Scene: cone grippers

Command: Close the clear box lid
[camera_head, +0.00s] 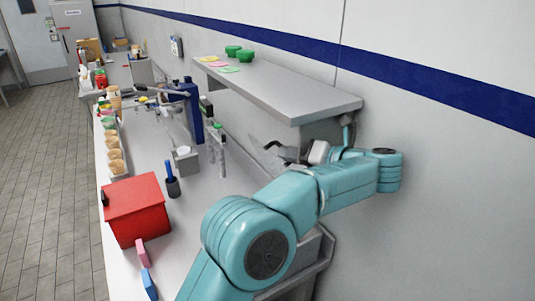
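The clear box body cannot be made out; my arm covers much of that area. My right gripper is not in view.
A red box (137,211) stands at the counter's front left. A dark cup with a blue item (172,181) and a small white container (186,160) stand beyond it. The shelf (280,91) overhangs the gripper. Cones (115,155) line the left edge.

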